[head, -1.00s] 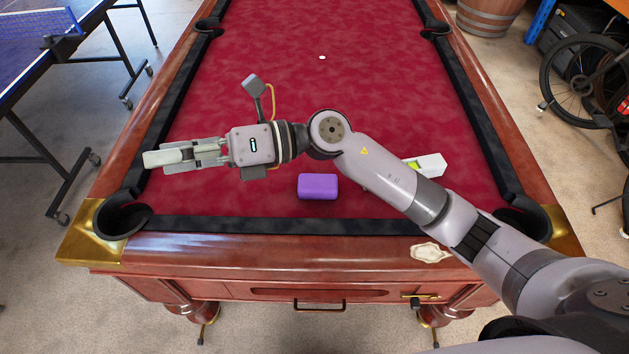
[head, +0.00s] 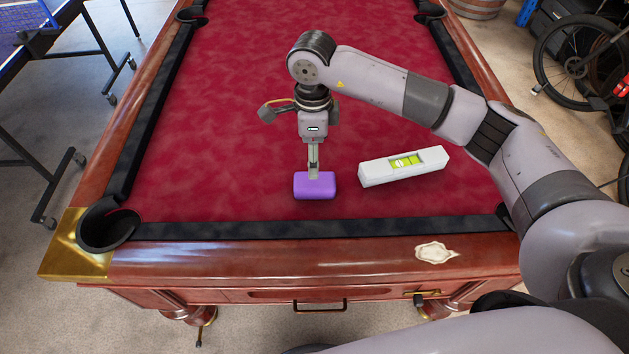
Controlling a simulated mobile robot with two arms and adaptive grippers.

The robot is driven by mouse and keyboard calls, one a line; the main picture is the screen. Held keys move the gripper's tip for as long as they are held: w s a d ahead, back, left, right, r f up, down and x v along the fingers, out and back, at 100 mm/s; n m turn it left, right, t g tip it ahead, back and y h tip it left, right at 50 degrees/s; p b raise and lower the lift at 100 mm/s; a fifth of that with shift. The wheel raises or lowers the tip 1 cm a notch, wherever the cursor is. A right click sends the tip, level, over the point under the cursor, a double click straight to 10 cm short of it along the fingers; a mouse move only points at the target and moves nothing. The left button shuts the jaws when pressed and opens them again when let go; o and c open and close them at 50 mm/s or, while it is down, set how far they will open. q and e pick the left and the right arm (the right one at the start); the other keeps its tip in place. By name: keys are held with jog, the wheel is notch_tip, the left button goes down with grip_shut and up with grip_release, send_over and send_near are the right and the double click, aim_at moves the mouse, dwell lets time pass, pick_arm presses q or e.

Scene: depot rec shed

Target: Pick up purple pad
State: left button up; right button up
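The purple pad (head: 315,187) is a small rounded block lying on the red felt of the pool table, near its front cushion. My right gripper (head: 316,171) points down at the pad, its fingertips at the pad's upper back edge. The fingers are seen edge-on, one in front of the other, so I cannot tell how far apart they are or whether they touch the pad. My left gripper is not in view.
A white level (head: 377,174) with a yellow-green vial lies on the felt just right of the pad. The black cushion (head: 250,229) and wooden rail (head: 230,259) run along the front. The felt left of the pad is clear.

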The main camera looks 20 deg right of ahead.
aim_at(315, 181)
notch_tip(315, 181, down, 6)
jog(key=shift+p, duration=0.55)
jog(key=shift+s+f, duration=0.1)
jog(key=shift+f, duration=0.2)
notch_tip(315, 181, down, 4)
jog(key=shift+d+r+p, duration=0.15)
jog(key=shift+r+p, duration=0.05)
jog(key=shift+p, duration=0.75)
jog(key=shift+f, duration=0.5)
jog(key=shift+c, duration=0.5)
jog(key=c, duration=1.1)
jog(key=shift+r, duration=0.15)
jog(key=shift+c, duration=0.2)
notch_tip(315, 181, up, 20)
jog(key=b, duration=0.3)
jog(key=shift+b, duration=0.4)
